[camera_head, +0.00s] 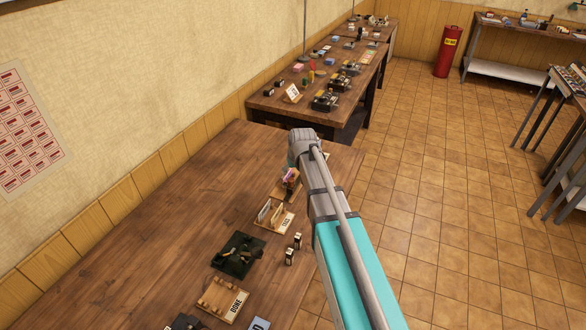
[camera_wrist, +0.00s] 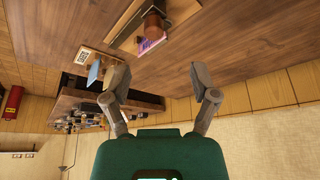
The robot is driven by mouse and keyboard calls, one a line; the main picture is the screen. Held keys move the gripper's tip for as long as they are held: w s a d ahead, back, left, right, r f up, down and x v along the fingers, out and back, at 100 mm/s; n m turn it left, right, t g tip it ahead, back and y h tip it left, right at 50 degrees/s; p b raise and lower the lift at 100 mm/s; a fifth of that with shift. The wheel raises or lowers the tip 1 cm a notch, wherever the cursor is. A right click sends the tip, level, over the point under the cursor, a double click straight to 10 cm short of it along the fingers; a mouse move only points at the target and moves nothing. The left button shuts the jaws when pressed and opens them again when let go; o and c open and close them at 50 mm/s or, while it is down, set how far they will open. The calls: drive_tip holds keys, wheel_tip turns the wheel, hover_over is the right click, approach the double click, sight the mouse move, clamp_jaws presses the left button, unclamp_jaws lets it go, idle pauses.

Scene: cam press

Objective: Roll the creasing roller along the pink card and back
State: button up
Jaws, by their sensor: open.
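A small pink-purple card (camera_head: 290,174) lies on a wooden board near the right edge of the near table, partly hidden by my arm in the head view. In the wrist view the pink card (camera_wrist: 151,45) shows at the top. A brown cylinder (camera_wrist: 154,24), which may be the creasing roller, stands or lies beside it; I cannot tell which. My gripper (camera_wrist: 160,78) is open and empty, its two fingers spread wide. The card and cylinder appear beyond the fingertips, apart from them. In the head view my arm hides the fingers.
On the near table (camera_head: 130,240) are a labelled wooden holder (camera_head: 272,218), a dark tray (camera_head: 236,258), two small bottles (camera_head: 292,250) and a pegged rack (camera_head: 220,300). The table's left side is bare. A second table (camera_head: 270,105) behind holds several items. A red extinguisher (camera_head: 449,52) stands far back.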

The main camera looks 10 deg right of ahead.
drive_tip(key=s+g, duration=0.1)
drive_tip(key=s, duration=0.9)
drive_tip(key=shift+a+r+m+g+p, duration=0.2)
drive_tip(key=shift+r+m+g+p, duration=0.1)
drive_tip(key=shift+p, duration=0.1)
drive_tip(key=t, duration=0.2)
approach(291, 180)
wheel_tip(291, 180, up, 3)
drive_tip(key=shift+s+d+f+p, duration=0.15)
drive_tip(key=shift+s+d+p, duration=0.1)
drive_tip(key=shift+p, duration=0.2)
drive_tip(key=shift+f, duration=0.15)
drive_tip(key=b+x, duration=1.2)
drive_tip(key=x, duration=0.1)
drive_tip(key=shift+a+f+b, duration=0.1)
drive_tip(key=shift+f+b, duration=0.25)
drive_tip(key=shift+b, duration=0.05)
idle(0.5)
